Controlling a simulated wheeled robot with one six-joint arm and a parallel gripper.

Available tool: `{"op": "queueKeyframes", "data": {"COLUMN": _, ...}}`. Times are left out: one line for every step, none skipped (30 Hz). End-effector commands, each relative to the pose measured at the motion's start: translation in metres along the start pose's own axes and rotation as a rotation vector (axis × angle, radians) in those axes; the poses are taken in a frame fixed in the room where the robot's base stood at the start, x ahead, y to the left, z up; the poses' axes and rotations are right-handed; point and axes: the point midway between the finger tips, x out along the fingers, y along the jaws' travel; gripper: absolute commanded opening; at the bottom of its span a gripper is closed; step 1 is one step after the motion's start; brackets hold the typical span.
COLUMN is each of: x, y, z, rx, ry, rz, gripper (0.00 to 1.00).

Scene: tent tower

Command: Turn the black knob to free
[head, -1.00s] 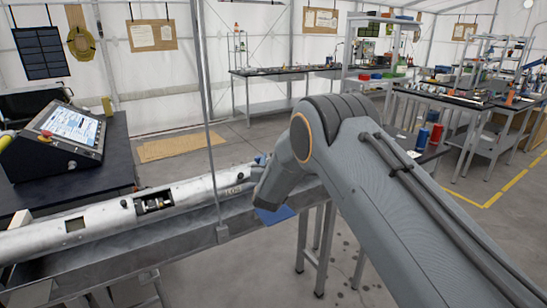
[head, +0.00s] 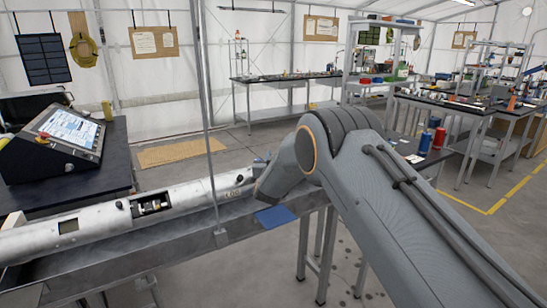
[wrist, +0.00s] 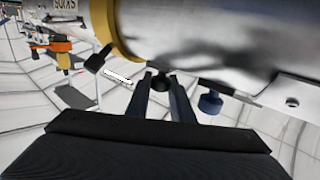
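A small black knob (wrist: 160,83) shows in the wrist view under a silver cylinder (wrist: 215,45). My gripper (wrist: 160,79) has one finger on each side of this knob, and its tips are level with it. The fingers stand apart with the knob filling the gap. I cannot tell if they press on it. In the head view the silver cylinder (head: 100,225) lies on a long grey rail, and my arm hides its right end, the gripper and the knob.
In the wrist view a second dark knob (wrist: 98,60) sits left by a yellow band (wrist: 103,25), and a dark blue knob (wrist: 210,102) hangs right. In the head view a thin grey upright pole (head: 210,130) crosses the cylinder. A control console (head: 58,145) stands at the left.

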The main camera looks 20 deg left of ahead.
Motion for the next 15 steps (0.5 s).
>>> {"op": "queueKeyframes", "data": {"x": -0.0001, "y": -0.0001, "z": 0.0000, "rx": 0.000, "ry": 0.000, "rz": 0.000, "gripper": 0.00}}
{"op": "queueKeyframes", "data": {"x": -0.0001, "y": -0.0001, "z": 0.0000, "rx": 0.000, "ry": 0.000, "rz": 0.000, "gripper": 0.00}}
{"op": "queueKeyframes", "data": {"x": 0.0000, "y": 0.0000, "z": 0.0001, "rx": 0.000, "ry": 0.000, "rz": -0.002, "gripper": 0.00}}
{"op": "queueKeyframes", "data": {"x": 0.0000, "y": 0.0001, "z": 0.0001, "rx": 0.000, "ry": 0.000, "rz": -0.003, "gripper": 0.00}}
{"op": "queueKeyframes", "data": {"x": 0.0000, "y": 0.0002, "z": 0.0002, "rx": 0.000, "ry": 0.000, "rz": -0.005, "gripper": 0.00}}
{"op": "queueKeyframes", "data": {"x": 0.0001, "y": 0.0003, "z": 0.0002, "rx": 0.000, "ry": 0.000, "rz": -0.011, "gripper": 0.00}}
{"op": "queueKeyframes", "data": {"x": 0.0002, "y": 0.0005, "z": 0.0003, "rx": 0.000, "ry": 0.000, "rz": -0.016, "gripper": 0.00}}
{"op": "queueKeyframes", "data": {"x": 0.0003, "y": 0.0008, "z": 0.0004, "rx": 0.000, "ry": 0.001, "rz": -0.022, "gripper": 0.00}}
{"op": "queueKeyframes", "data": {"x": 0.0005, "y": 0.0009, "z": 0.0006, "rx": -0.001, "ry": 0.001, "rz": -0.032, "gripper": 0.00}}
{"op": "queueKeyframes", "data": {"x": 0.0006, "y": 0.0012, "z": 0.0010, "rx": -0.001, "ry": 0.001, "rz": -0.042, "gripper": 0.00}}
{"op": "queueKeyframes", "data": {"x": 0.0005, "y": 0.0011, "z": 0.0014, "rx": -0.001, "ry": 0.000, "rz": -0.054, "gripper": 0.00}}
{"op": "queueKeyframes", "data": {"x": 0.0005, "y": 0.0011, "z": 0.0016, "rx": -0.001, "ry": 0.000, "rz": -0.071, "gripper": 0.00}}
{"op": "queueKeyframes", "data": {"x": 0.0007, "y": 0.0011, "z": 0.0014, "rx": -0.001, "ry": 0.000, "rz": -0.086, "gripper": 0.00}}
{"op": "queueKeyframes", "data": {"x": 0.0008, "y": 0.0013, "z": 0.0020, "rx": -0.001, "ry": 0.000, "rz": -0.103, "gripper": 0.00}}
{"op": "queueKeyframes", "data": {"x": 0.0009, "y": 0.0018, "z": 0.0028, "rx": -0.001, "ry": 0.000, "rz": -0.127, "gripper": 0.00}}
